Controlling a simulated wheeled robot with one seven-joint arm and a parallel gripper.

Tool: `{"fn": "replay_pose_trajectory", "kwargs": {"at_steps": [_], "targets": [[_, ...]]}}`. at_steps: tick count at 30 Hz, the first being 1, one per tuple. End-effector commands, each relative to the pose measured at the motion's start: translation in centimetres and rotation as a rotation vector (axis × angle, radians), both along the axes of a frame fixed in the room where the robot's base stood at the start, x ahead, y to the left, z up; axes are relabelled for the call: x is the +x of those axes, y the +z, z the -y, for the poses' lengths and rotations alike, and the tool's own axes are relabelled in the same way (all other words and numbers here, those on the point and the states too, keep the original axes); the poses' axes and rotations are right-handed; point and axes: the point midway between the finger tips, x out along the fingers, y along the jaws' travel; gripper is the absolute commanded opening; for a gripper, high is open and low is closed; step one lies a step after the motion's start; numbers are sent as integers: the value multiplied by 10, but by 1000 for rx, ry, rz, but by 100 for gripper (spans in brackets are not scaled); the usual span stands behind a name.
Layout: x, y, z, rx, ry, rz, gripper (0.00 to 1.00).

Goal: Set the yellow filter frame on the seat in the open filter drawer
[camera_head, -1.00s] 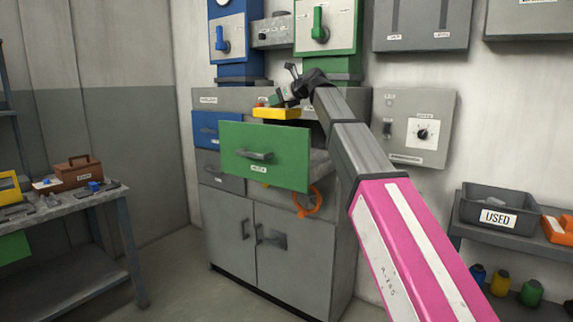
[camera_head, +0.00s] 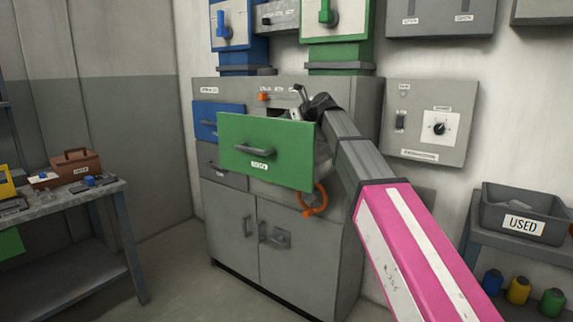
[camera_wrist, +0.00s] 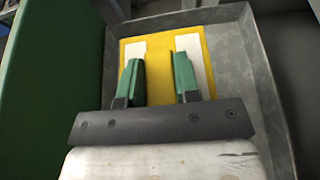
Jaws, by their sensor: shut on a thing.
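The yellow filter frame (camera_wrist: 159,55) with two pale strips is inside the grey open filter drawer (camera_wrist: 234,45) in the wrist view. My gripper (camera_wrist: 159,75) has its green fingers shut on the raised yellow middle part of the frame. The frame lies about flat over the drawer floor; whether it touches the seat I cannot tell, as the seat is hidden beneath it. In the head view the drawer's green front (camera_head: 265,152) hides the frame and my fingertips.
An orange ring handle (camera_head: 314,201) hangs below the green drawer. Green (camera_head: 339,35) and blue (camera_head: 232,25) housings stand on the cabinet top. A workbench is at left, a shelf with a USED bin (camera_head: 523,212) at right.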

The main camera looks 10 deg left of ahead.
Motion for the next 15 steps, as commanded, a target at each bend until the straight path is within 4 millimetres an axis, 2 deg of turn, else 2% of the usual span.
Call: {"fn": "replay_pose_trajectory", "kwargs": {"at_steps": [5, 15], "targets": [[-1, -17, 0, 1, -2, -1, 0], [-1, -68, 0, 1, -1, -2, 0]]}}
